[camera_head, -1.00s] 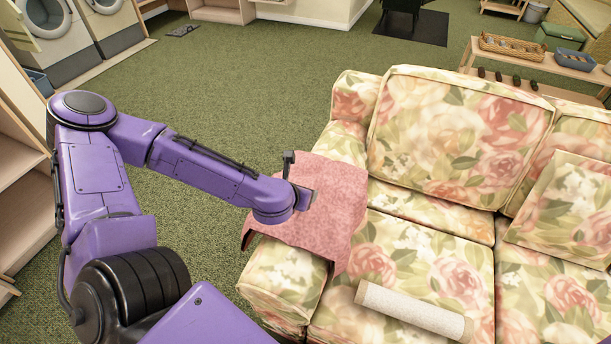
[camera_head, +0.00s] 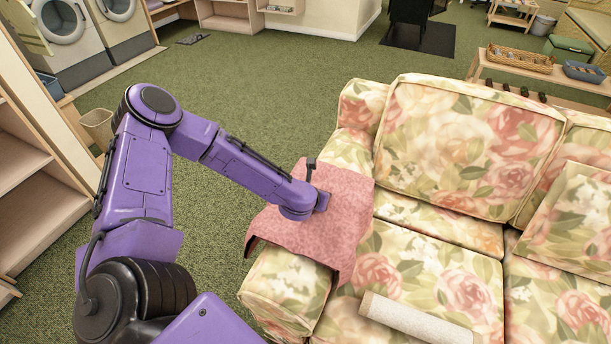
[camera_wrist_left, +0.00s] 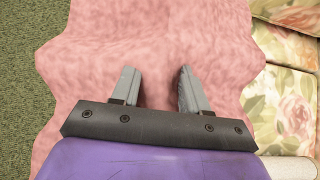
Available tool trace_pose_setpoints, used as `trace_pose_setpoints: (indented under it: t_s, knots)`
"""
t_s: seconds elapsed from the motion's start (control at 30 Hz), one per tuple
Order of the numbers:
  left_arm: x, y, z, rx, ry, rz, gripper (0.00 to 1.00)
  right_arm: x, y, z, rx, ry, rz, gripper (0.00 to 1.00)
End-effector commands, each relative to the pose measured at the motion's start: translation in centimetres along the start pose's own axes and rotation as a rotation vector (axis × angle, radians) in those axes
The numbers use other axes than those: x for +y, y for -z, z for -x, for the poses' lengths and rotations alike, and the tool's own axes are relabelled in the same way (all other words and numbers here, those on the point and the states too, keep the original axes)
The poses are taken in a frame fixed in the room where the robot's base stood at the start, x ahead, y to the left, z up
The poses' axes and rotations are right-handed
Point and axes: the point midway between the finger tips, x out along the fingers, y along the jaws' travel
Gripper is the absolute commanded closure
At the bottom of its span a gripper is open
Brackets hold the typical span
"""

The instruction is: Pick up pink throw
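The pink throw (camera_head: 322,228) lies draped over the left arm of the floral sofa, its front edge hanging down. It fills most of the left wrist view (camera_wrist_left: 150,40). My left arm reaches in from the left, and its wrist is over the throw. In the left wrist view my left gripper (camera_wrist_left: 156,88) points down at the throw with its two fingers apart and pink cloth showing between them. I cannot tell whether the fingertips touch the cloth. My right gripper is in neither view.
The floral sofa (camera_head: 455,240) fills the right side. A pale roll (camera_head: 415,320) lies on its seat, and a cushion (camera_head: 575,225) leans at right. A wooden shelf (camera_head: 25,165) stands at left. Green carpet is open behind the sofa arm. A low bench (camera_head: 480,68) stands behind the sofa.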

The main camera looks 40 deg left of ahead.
Motion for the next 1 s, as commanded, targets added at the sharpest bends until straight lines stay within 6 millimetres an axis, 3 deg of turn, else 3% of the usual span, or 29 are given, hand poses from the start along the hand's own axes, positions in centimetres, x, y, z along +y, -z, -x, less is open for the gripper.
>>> trace_pose_setpoints:
  t_s: [0.03, 0.1, 0.13, 0.4, 0.57, 1.0]
  knots:
    - [0.0, 0.0, 0.0, 0.000, 0.000, 0.000, 0.74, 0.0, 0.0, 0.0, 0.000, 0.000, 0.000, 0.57]
    - [0.0, 0.0, 0.0, 0.000, 0.000, 0.000, 0.97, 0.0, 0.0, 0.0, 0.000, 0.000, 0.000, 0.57]
    - [0.0, 0.0, 0.0, 0.000, 0.000, 0.000, 1.00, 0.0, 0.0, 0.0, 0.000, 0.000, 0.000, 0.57]
    - [0.0, -0.1, 0.1, -0.002, 0.000, 0.000, 1.00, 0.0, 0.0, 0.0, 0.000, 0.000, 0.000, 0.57]
    - [0.0, -1.2, 1.1, -0.004, 0.001, 0.002, 1.00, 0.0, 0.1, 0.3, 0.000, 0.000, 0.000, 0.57]
    - [0.0, -8.6, 8.5, -0.007, 0.001, 0.003, 1.00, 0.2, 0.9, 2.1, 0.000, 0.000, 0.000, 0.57]
